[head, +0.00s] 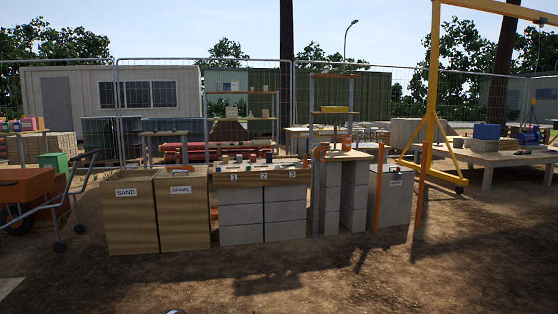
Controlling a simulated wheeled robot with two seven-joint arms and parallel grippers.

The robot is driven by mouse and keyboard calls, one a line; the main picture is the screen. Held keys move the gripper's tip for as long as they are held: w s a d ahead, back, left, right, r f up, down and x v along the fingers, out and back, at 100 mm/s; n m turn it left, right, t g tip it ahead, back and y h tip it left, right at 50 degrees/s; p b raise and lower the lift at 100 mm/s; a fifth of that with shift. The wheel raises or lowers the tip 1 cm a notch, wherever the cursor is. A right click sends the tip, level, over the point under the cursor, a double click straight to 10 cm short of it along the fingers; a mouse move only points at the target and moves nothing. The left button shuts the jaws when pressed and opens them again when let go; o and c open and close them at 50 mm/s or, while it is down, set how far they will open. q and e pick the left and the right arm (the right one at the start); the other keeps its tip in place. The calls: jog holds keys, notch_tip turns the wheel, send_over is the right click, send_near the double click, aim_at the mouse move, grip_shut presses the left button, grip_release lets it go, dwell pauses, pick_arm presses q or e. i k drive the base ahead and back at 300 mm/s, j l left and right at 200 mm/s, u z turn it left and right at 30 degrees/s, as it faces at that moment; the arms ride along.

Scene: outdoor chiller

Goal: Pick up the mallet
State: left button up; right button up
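I cannot make out the mallet with certainty at this distance. A small dark object (522,152) lies on the wooden table (487,158) at the right, too small to identify. Several small items lie on the counter marked 1, 2, 3 (263,180) in the middle, also too small to name. Neither of my grippers shows in the head view. A small rounded grey piece at the bottom edge is cut off, and I cannot tell what it is.
Bins marked SAND (130,215) and GRAVEL (182,212) stand left of the counter. A grey bin (391,200) stands to its right. A yellow hoist frame (432,90) rises before the right table. An orange cart (30,185) is at far left. The foreground dirt is clear.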

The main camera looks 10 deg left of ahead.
aim_at(270, 157)
jog(key=u, duration=0.45)
jog(key=i, duration=1.25)
jog(key=i+j, duration=0.1)
jog(key=i, duration=2.45)
jog(key=l+u, duration=0.2)
jog(key=l, duration=0.65)
jog(key=l+u, duration=0.25)
jog(key=l, duration=0.6)
jog(key=k, duration=0.05)
